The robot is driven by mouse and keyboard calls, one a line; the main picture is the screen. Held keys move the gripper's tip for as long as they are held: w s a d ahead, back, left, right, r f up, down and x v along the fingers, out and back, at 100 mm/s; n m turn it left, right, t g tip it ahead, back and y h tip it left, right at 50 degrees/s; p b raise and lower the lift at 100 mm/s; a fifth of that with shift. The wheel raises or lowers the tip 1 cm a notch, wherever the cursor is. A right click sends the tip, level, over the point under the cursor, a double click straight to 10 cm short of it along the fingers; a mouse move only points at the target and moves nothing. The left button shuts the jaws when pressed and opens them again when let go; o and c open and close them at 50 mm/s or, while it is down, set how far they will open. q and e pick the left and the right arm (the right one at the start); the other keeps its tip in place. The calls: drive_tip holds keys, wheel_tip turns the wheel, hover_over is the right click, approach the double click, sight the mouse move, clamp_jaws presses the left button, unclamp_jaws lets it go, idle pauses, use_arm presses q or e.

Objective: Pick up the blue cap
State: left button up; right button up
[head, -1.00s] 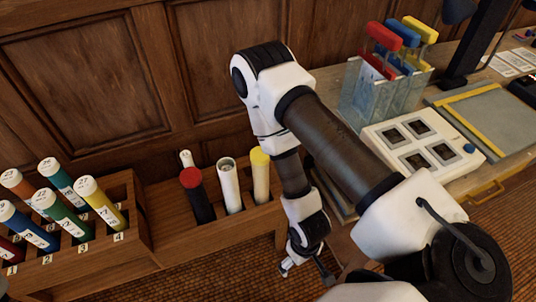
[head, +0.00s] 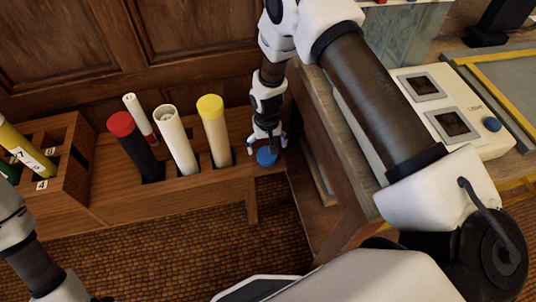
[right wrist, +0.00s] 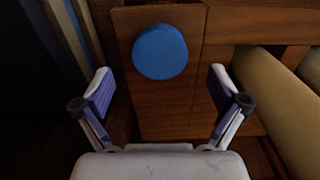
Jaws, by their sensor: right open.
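The blue cap (head: 266,157) is a round disc lying on the right end of the low wooden rack. It also shows in the right wrist view (right wrist: 159,52), on the wood ahead of the fingers. My right gripper (head: 265,142) is just above the cap in the head view. In the right wrist view my right gripper (right wrist: 161,90) is open, with one finger to each side of the cap's line and nothing between them. My left arm shows at the lower left of the head view, but its gripper fingers cannot be made out.
The wooden rack (head: 190,193) holds a black tube with a red cap (head: 122,124), an open white tube (head: 178,140) and a yellow-capped tube (head: 214,130). A numbered tube rack (head: 78,165) stands at the left. The desk with a white switch box (head: 478,146) is close on the right.

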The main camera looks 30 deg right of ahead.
sight(267, 154)
wheel_tip(267, 154, down, 4)
drive_tip(key=shift+r, duration=0.1)
drive_tip(key=c, duration=0.8)
drive_tip(key=shift+c, duration=0.2)
